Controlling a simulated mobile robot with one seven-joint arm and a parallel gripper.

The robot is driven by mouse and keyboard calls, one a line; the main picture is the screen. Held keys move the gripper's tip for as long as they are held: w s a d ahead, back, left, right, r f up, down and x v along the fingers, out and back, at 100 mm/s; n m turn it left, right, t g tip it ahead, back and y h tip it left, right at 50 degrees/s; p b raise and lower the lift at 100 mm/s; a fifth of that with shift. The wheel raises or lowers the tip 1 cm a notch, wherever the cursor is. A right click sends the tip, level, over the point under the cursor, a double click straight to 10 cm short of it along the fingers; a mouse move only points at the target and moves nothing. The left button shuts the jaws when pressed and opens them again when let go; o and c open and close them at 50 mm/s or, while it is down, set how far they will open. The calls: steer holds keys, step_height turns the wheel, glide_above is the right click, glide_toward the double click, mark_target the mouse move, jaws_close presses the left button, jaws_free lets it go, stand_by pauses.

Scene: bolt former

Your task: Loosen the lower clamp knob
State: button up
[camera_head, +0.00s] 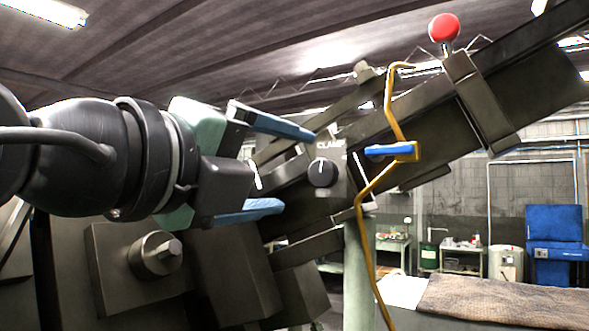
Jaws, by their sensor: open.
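A round black knob (322,173) with a white pointer line sits on a dark plate lettered in white, partly legible as "CLAMP". It is the only knob of this kind that I see. My gripper (297,170) comes in from the left, with its two blue fingers spread wide, one above and one below the knob's level. The fingertips appear just left of the knob, and nothing is between them. I cannot tell the exact depth gap between the fingers and the knob.
A bent yellow rod (362,205) with a blue handle (388,151) stands right of the knob. A red ball (444,28) tops a block on the slanted dark beam. Dark machine blocks lie below my gripper.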

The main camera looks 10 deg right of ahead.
mark_target(320, 175)
steer(key=w+d+p, duration=0.1)
steer(key=w+d, duration=0.1)
steer(key=w+d+m+p, duration=0.1)
steer(key=w+d+p, duration=0.1)
steer(key=w+d+m+p, duration=0.1)
steer(key=w+d+p, duration=0.1)
steer(key=shift+r, duration=0.25)
steer(key=n+p, duration=0.3)
steer(key=shift+r, duration=0.15)
steer(key=shift+s+a+f+n+p, duration=0.1)
steer(key=shift+f+n+p, duration=0.05)
steer(key=shift+n, duration=0.45)
steer(key=shift+s+a+f+n+p, duration=0.1)
steer(key=shift+f+n+p, duration=0.05)
steer(key=shift+n, duration=0.45)
steer(key=shift+w+d+n, duration=0.1)
steer(key=shift+n, duration=1)
steer(key=shift+c, duration=0.2)
jaws_close()
steer(key=shift+f, duration=0.15)
